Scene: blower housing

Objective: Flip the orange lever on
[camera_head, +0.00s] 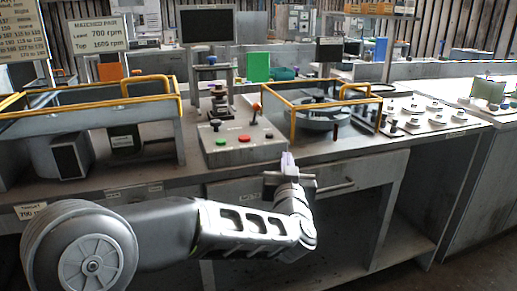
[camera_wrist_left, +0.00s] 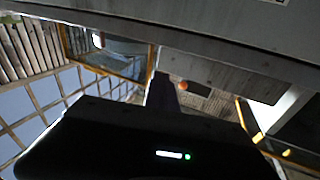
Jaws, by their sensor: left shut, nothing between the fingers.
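The orange lever (camera_head: 256,108) stands on top of the grey control box (camera_head: 240,150), its orange knob up and leaning slightly right. In the left wrist view a small orange ball (camera_wrist_left: 183,86), likely its knob, shows just right of the fingers. My left gripper (camera_head: 288,160) is shut and empty, in front of the bench edge, nearer to me and right of the lever, apart from it. Its dark fingers also show in the left wrist view (camera_wrist_left: 162,88). My right gripper is out of view.
The control box also carries a green button (camera_head: 221,144), a red button (camera_head: 244,138) and a black knob (camera_head: 215,126). A yellow-railed enclosure (camera_head: 293,118) stands right of the lever, another yellow-railed bay (camera_head: 182,130) to the left. A drawer handle (camera_head: 337,188) sits below the bench edge.

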